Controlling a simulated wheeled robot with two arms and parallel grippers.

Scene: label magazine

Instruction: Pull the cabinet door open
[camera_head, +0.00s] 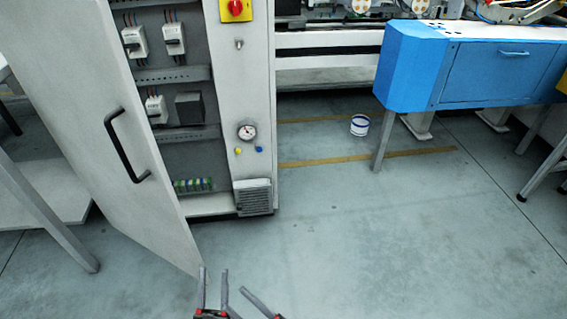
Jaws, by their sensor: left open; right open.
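The cabinet door (85,85) is a tall pale grey panel at the left. It stands open, swung out from the cabinet (232,95), so the switches and terminals inside show to its right. A black bar handle (124,147) is on the door's outer face, near its free edge. My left gripper (213,271) is at the bottom of the view, just by the door's lower corner, open and empty. My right gripper (234,297) is lower and slightly right, open, mostly cut off by the frame. Neither gripper is at the handle.
A blue machine table (418,75) stands at the upper right on grey legs. A grey table leg (45,218) is left of the door.

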